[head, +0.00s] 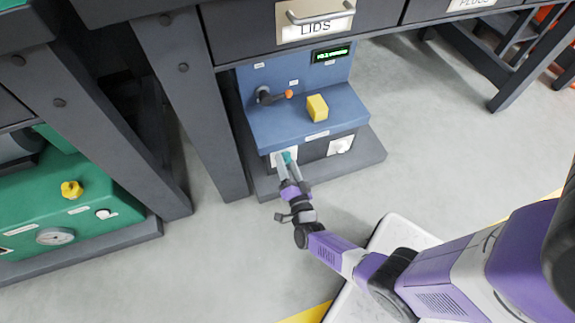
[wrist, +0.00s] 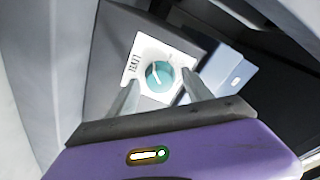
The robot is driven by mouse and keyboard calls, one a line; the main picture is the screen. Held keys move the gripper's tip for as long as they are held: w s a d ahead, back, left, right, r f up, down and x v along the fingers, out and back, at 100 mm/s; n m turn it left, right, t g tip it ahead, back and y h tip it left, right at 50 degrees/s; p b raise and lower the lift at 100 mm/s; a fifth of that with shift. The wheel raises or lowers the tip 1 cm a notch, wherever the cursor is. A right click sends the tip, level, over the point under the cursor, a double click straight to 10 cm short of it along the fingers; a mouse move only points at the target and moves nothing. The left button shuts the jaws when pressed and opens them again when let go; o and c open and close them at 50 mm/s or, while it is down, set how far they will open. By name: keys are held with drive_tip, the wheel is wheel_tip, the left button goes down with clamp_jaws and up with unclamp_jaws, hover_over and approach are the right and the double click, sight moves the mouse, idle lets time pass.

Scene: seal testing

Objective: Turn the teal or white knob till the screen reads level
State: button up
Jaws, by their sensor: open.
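The teal knob (wrist: 159,76) sits on a white plate (wrist: 150,51) with a small printed label, and a pale pointer line shows on its face. My gripper (wrist: 158,97) is open, with one finger on each side of the knob; I cannot tell whether they touch it. In the head view my gripper (head: 289,169) reaches the teal knob (head: 287,157) at the lower left front of the blue machine (head: 262,121). The white knob (head: 341,146) is on the lower right front. The screen (head: 331,54) shows green text too small to read.
A black lever with an orange tip (head: 289,94) and a yellow block (head: 317,107) are on the blue machine. A drawer marked LIDS (head: 315,28) overhangs it. A dark bench leg (head: 190,95) stands close on the left.

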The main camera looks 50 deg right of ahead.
drive_tip(key=shift+c, duration=0.2)
clamp_jaws()
drive_tip(key=shift+n, duration=0.5)
drive_tip(key=shift+o, duration=0.2)
unclamp_jaws()
drive_tip(key=p+v, duration=0.2)
drive_tip(key=v, duration=0.5)
drive_tip(key=shift+s+a, duration=0.25)
drive_tip(key=shift+s, duration=0.1)
drive_tip(key=shift+f, duration=0.1)
